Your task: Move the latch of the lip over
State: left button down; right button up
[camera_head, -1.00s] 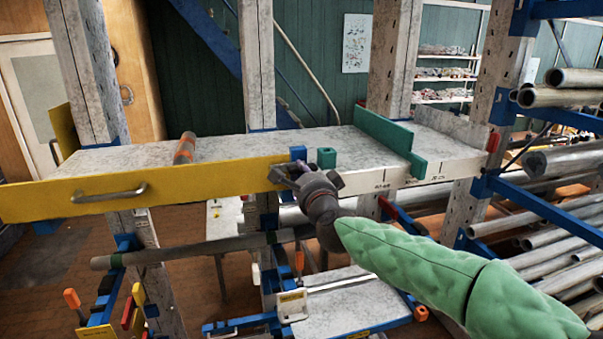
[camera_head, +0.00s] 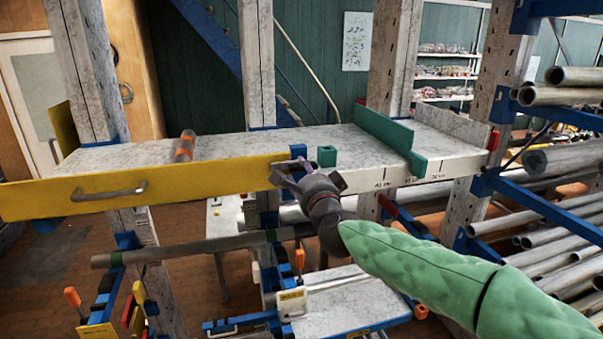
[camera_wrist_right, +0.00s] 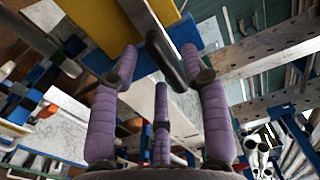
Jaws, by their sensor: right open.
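The yellow lip (camera_head: 200,178) runs along the shelf's front edge at the left and carries a grey bar handle (camera_head: 108,191). A blue block (camera_head: 298,152) sits at the lip's right end. In the right wrist view, the yellow lip (camera_wrist_right: 112,30) and a blue plate (camera_wrist_right: 205,33) are ahead, with a dark elongated latch piece (camera_wrist_right: 166,62) in front of them. My right gripper (camera_head: 290,174) is at the lip's right end. In the right wrist view its purple fingers (camera_wrist_right: 162,75) are spread open around the latch piece; contact is unclear. My left gripper is not in view.
A striped grey-orange roll (camera_head: 184,147) and a small green block (camera_head: 326,157) are on the grey shelf (camera_head: 240,143). A green divider (camera_head: 390,138) stands to the right. Uprights rise behind; a pipe rack (camera_head: 560,160) flanks the right, and a grey bar (camera_head: 190,249) runs below.

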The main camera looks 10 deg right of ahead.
jog(key=s, duration=1)
jog(key=shift+s+d, duration=0.15)
jog(key=shift+s, duration=0.2)
jog(key=w+a+f+n+g+y+b, duration=0.15)
jog(key=f+n+g+b, duration=0.35)
jog(key=f, duration=2)
jog(key=w+a+f+n+g+b, duration=0.2)
jog(key=f+b, duration=0.5)
jog(key=f, duration=1.9)
jog(key=s+f+n+g+b, duration=0.3)
jog(key=s+f, duration=0.3)
jog(key=f, duration=0.6)
jog(key=s+f+n+g+b, duration=0.25)
jog(key=s+f, duration=0.35)
jog(key=f, duration=0.6)
jog(key=s+a+f+n+g+y+b, duration=0.1)
jog(key=s+a+f+g+b, duration=0.1)
jog(key=s+f, duration=0.6)
jog(key=s+a+f+n+g+y+b, duration=0.1)
jog(key=s+f+g+b, duration=0.2)
jog(key=s+f, duration=0.5)
jog(key=shift+a, duration=0.35)
